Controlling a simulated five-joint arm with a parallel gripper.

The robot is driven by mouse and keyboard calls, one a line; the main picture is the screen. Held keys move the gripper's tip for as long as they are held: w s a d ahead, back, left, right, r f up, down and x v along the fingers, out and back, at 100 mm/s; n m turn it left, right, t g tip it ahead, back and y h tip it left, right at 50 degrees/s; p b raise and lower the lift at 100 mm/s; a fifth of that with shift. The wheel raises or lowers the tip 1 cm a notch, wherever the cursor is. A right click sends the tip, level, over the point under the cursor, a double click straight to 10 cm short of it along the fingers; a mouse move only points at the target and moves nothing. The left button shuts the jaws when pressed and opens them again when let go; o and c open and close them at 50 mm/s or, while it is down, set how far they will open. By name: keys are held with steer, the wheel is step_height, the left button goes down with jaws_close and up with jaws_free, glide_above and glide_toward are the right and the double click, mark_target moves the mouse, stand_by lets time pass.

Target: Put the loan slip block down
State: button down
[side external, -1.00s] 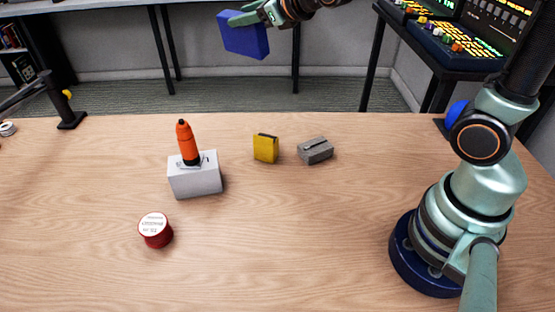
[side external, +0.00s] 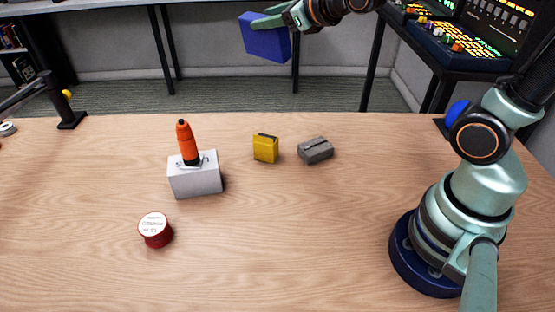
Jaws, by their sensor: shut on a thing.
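A blue block (side external: 265,41), which I take for the loan slip block, is held up in the air at the top of the side external view. My gripper (side external: 268,22) is shut on its upper part. The block is slightly tilted and appears well above the table, toward its far side. Any slip or marking on the block cannot be made out. The wooden table (side external: 300,230) lies below.
A grey box (side external: 195,182) holds an orange tool (side external: 187,143). A yellow block (side external: 265,148) and a dark grey block (side external: 316,151) sit to its right. A red spool (side external: 155,231) is at front left. The table's front middle is clear.

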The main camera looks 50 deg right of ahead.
steer(key=s+a+f+n+g+y, duration=0.1)
steer(key=s+a+f+n+y, duration=0.15)
steer(key=a, duration=0.95)
steer(key=s+a+f+n+g+y, duration=0.15)
steer(key=s+a+y, duration=0.25)
steer(key=a, duration=0.8)
steer(key=s+a+f+n+g+y, duration=0.1)
steer(key=s+a+n+g+y, duration=0.15)
steer(key=a, duration=0.95)
steer(key=shift+t+y, duration=0.4)
steer(key=shift+y, duration=0.1)
steer(key=shift+s+a+f, duration=0.1)
steer(key=shift+a+f, duration=0.05)
steer(key=shift+f, duration=3.15)
steer(key=shift+s+a+f, duration=0.1)
steer(key=shift+s+f, duration=0.05)
steer(key=shift+f, duration=3.15)
steer(key=shift+s+a+f, duration=0.1)
steer(key=shift+a+f, duration=0.05)
steer(key=shift+f, duration=3.15)
steer(key=shift+f, duration=0.15)
steer(key=shift+c, duration=2.2)
jaws_free()
